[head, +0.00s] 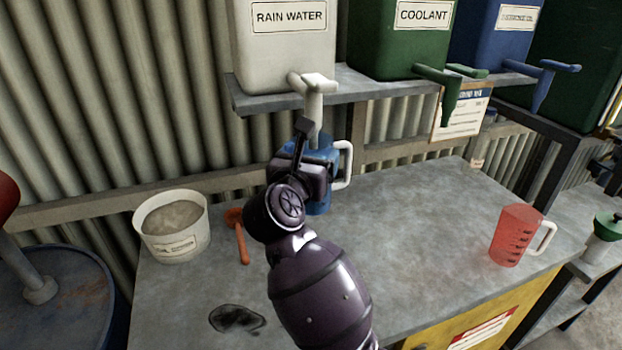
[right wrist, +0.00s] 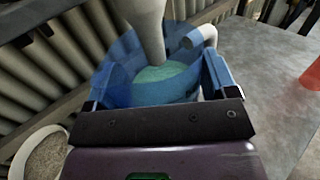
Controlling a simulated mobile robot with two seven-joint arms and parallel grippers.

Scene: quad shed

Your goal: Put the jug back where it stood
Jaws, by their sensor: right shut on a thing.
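A blue see-through jug (head: 320,207) with a white handle (head: 346,165) is upright under the white tap (head: 316,95) of the rain water tank. My right gripper (head: 309,168) is shut on it and hides much of it in the head view. In the right wrist view the jug (right wrist: 142,93) sits between the two fingers, with green-tinted contents (right wrist: 165,72) inside. The spout (right wrist: 146,28) comes down over its mouth. I cannot tell whether its base touches the bench. My left gripper is out of view.
The bench (head: 400,230) holds a tub (head: 172,226) of grey-brown stuff, an orange spoon-like tool (head: 240,240), a dark stain (head: 237,319) and a red jug (head: 515,236). Coolant (head: 405,45) and blue (head: 492,38) tanks stand on the shelf (head: 360,88). Bench between jugs is clear.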

